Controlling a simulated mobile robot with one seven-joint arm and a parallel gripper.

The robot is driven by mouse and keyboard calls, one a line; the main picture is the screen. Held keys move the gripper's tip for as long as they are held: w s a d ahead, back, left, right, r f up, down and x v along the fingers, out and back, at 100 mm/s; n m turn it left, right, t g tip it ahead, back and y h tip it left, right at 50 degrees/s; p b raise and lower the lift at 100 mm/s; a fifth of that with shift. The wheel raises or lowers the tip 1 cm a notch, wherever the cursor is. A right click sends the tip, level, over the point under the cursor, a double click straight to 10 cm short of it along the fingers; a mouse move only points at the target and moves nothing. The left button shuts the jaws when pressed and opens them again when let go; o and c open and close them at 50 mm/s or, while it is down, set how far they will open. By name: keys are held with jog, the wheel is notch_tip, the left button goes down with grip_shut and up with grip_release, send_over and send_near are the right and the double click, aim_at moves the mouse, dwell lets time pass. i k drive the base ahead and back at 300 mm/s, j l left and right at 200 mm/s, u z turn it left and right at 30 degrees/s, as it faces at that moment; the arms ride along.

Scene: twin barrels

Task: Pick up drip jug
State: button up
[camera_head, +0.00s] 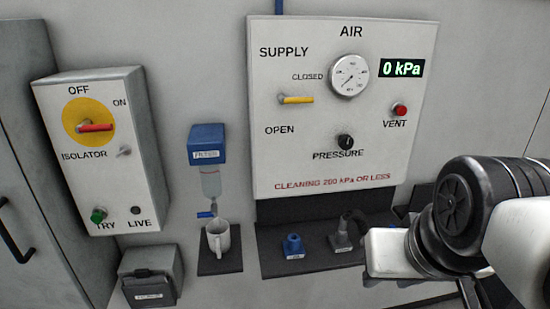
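A dark shelf (308,264) right of the jug holds a blue nozzle (293,245) and a grey nozzle (341,236). The air panel (300,130) is above it. The isolator box (120,170) and a grey lidded box (149,280) stand at the left.

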aim_at(218, 231)
jog(key=u, duration=0.45)
jog(key=i+u, duration=0.15)
jog(key=u, duration=0.3)
jog(key=i+u, duration=0.1)
jog(key=u, duration=0.35)
jog(key=i+u, duration=0.1)
jog(key=u, duration=0.35)
jog(key=i+l+z, duration=0.2)
jog(key=i, duration=0.2)
